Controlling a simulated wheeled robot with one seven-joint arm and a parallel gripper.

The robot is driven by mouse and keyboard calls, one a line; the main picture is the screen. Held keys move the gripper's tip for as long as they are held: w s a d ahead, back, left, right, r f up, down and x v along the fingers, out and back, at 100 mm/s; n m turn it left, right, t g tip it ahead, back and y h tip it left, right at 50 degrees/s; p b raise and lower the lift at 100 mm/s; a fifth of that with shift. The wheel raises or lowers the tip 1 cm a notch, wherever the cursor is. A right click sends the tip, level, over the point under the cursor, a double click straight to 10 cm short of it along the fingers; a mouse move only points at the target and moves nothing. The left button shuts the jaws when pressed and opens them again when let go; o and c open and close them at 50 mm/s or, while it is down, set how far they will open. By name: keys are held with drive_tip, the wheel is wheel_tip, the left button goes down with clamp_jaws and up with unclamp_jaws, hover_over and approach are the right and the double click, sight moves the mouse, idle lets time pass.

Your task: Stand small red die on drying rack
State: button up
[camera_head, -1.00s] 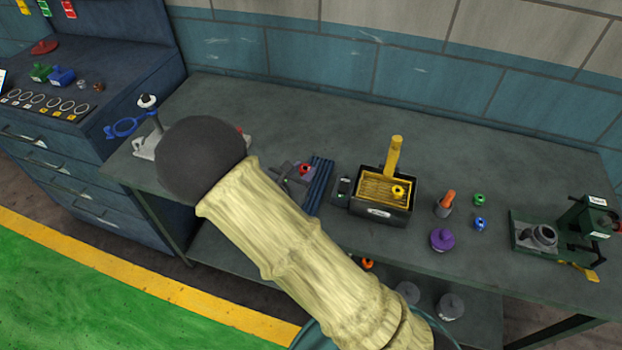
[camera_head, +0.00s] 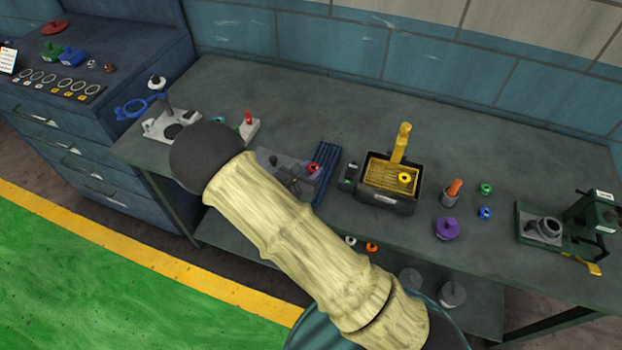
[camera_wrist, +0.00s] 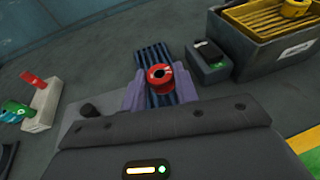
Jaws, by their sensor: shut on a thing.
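The small red die (camera_head: 314,168) is a round red piece with a dark centre hole. In the wrist view the red die (camera_wrist: 160,76) sits between the two purple-grey fingertips of my gripper (camera_wrist: 160,92), which is shut on it. The dark blue ribbed drying rack (camera_head: 328,163) lies on the bench just right of the die. In the wrist view the drying rack (camera_wrist: 153,53) shows behind and below the die. I cannot tell whether the die touches the rack.
A black bin with a yellow grate (camera_head: 385,203) and a small dark box (camera_head: 347,179) stand right of the rack. A white stand with a red peg (camera_head: 248,120) is to the left. A purple knob (camera_head: 447,228) and an orange-topped cup (camera_head: 451,193) stand further right.

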wheel_tip(320, 180, down, 3)
drive_tip(key=shift+a+f+p, duration=0.1)
drive_tip(key=shift+f+p, duration=0.1)
drive_tip(key=shift+p, duration=0.2)
drive_tip(key=shift+f, duration=0.35)
drive_tip(key=shift+f, duration=0.25)
drive_tip(key=o, duration=1.1)
drive_tip(key=shift+r, duration=0.1)
drive_tip(key=shift+c, duration=0.2)
